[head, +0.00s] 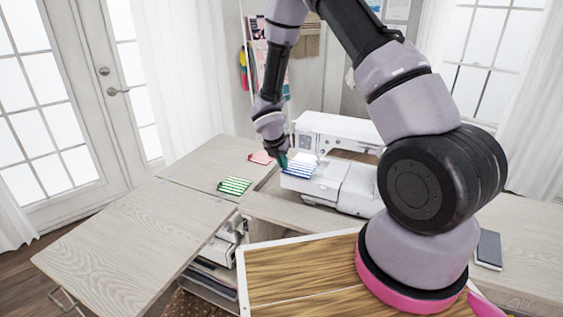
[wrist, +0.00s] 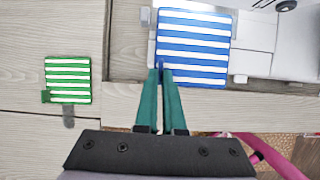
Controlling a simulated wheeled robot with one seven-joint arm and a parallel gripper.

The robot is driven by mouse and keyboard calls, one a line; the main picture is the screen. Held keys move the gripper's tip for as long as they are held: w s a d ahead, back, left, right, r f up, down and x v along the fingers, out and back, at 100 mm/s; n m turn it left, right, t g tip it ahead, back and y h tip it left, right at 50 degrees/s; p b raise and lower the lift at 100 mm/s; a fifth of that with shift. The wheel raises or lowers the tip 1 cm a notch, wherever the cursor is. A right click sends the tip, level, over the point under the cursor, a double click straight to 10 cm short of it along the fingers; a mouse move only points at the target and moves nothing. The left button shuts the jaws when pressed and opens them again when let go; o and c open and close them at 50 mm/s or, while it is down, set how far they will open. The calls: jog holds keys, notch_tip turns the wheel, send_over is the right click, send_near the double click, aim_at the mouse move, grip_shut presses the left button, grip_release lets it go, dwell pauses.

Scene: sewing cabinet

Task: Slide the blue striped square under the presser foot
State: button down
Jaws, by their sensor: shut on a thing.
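The blue striped square (head: 301,168) is over the left end of the white sewing machine's bed (head: 325,186); I cannot tell whether it touches the bed. It also shows in the wrist view (wrist: 193,47). My gripper (head: 281,162) is shut on the square's near left corner, and its teal fingers show close together in the wrist view (wrist: 160,72). The machine's head and arm (head: 345,132) stand behind and to the right of the square. In the wrist view, a dark round part (wrist: 286,5) shows at the top right, apart from the square. The presser foot cannot be made out clearly.
A green striped square (head: 235,185) and a red striped one (head: 260,157) lie on the cabinet top left of the machine. A recess edge runs beside the machine bed. A dark notebook (head: 488,248) lies at the right. The left table leaf (head: 110,255) is bare.

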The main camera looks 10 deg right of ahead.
aim_at(289, 163)
jog(key=shift+w+d+f, duration=0.25)
jog(key=shift+w+f, duration=0.1)
jog(key=shift+f, duration=0.1)
jog(key=shift+f, duration=0.1)
jog(key=shift+w+d+f, duration=0.1)
jog(key=shift+d+f, duration=0.05)
jog(key=shift+f, duration=0.05)
jog(key=shift+w+f, duration=0.1)
jog(key=shift+f, duration=0.2)
jog(key=shift+w+d, duration=0.2)
dwell(0.8)
jog(key=shift+w+d, duration=0.5)
jog(key=shift+w, duration=0.2)
jog(key=shift+w, duration=0.1)
jog(key=shift+w+d, duration=0.45)
jog(key=shift+w, duration=0.1)
